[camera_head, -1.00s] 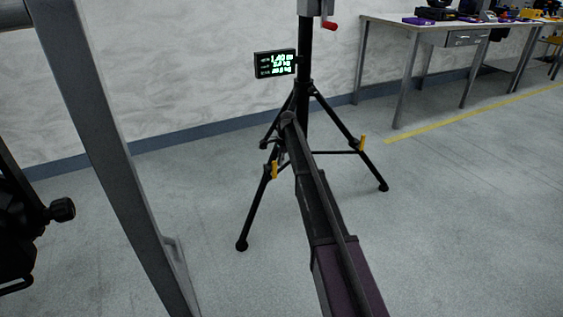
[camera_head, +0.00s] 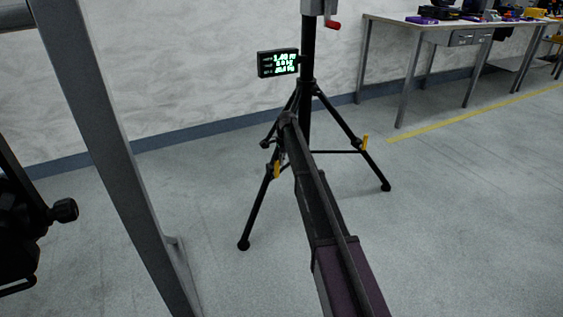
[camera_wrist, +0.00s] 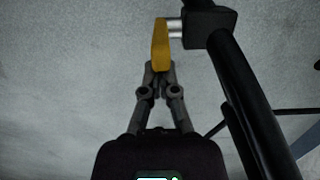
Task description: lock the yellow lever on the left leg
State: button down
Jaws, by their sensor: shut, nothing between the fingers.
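The yellow lever (camera_head: 277,169) on the left leg (camera_head: 258,208) of the black tripod stand points up along the leg in the head view. In the wrist view the yellow lever (camera_wrist: 161,46) sits on a silver pin beside a black clamp block (camera_wrist: 209,27) on the dark leg tube (camera_wrist: 247,100). My gripper (camera_wrist: 158,68) is shut and empty, its fingertips right at the lever's lower end; I cannot tell whether they touch. In the head view my arm hides part of the stand, and the fingertips are hard to make out.
A second yellow lever (camera_head: 364,142) is on the right leg. A lit display (camera_head: 278,63) and a red-handled crank (camera_head: 332,24) are on the stand. A grey metal post (camera_head: 117,160) stands at left. A workbench (camera_head: 440,25) is at the back right. The floor around is clear.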

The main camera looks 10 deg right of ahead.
jog(key=shift+r, duration=0.1)
dwell(0.9)
